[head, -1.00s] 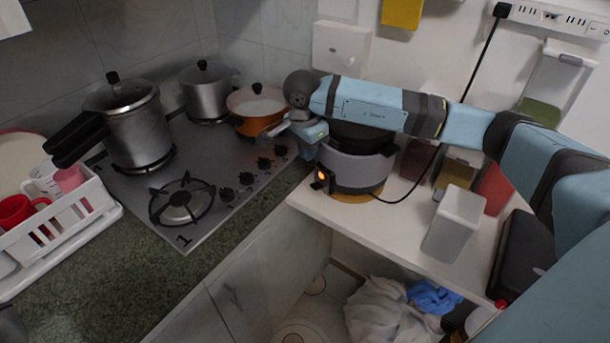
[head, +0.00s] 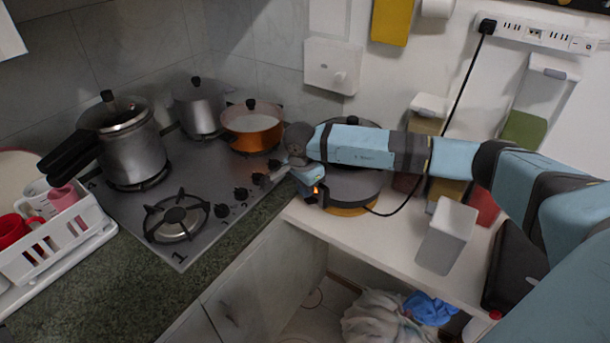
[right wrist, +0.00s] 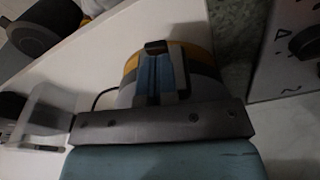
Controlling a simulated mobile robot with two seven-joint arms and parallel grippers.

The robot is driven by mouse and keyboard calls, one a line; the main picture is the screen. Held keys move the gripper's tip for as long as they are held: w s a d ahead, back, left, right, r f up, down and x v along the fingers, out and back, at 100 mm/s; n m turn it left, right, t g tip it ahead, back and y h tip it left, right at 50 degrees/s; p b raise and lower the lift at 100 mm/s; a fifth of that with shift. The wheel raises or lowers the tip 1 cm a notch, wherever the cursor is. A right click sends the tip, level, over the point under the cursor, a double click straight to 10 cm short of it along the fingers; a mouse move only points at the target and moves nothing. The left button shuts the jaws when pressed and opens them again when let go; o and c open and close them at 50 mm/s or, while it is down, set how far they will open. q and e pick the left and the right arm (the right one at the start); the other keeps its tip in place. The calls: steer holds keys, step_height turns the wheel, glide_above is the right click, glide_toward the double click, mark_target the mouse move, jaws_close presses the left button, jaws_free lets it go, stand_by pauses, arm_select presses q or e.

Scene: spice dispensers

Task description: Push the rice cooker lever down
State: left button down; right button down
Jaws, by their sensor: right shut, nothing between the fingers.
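The rice cooker (head: 352,188) stands on the white shelf, grey-bodied with a dark lid, partly hidden behind my right arm. The gripper points down at the cooker's front, shut and empty. In the right wrist view the shut fingers (right wrist: 158,55) overlap the cooker's grey and yellow rim (right wrist: 196,62). The lever itself is hidden or too small to make out, and I cannot tell whether the fingers touch it. My left gripper is not in view.
The stove (head: 205,190) with an orange pot (head: 252,135) is just left of the gripper. A white container (head: 446,237) stands right of the cooker. A black cord (head: 458,100) runs from the power strip (head: 540,35). The counter edge drops off in front.

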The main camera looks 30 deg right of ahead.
steer(key=shift+f, duration=0.6)
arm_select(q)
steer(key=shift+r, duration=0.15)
arm_select(e)
steer(key=shift+f, duration=0.1)
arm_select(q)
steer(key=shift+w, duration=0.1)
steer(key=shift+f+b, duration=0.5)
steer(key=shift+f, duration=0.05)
arm_select(e)
steer(key=shift+a+f, duration=0.15)
steer(key=shift+a, duration=0.05)
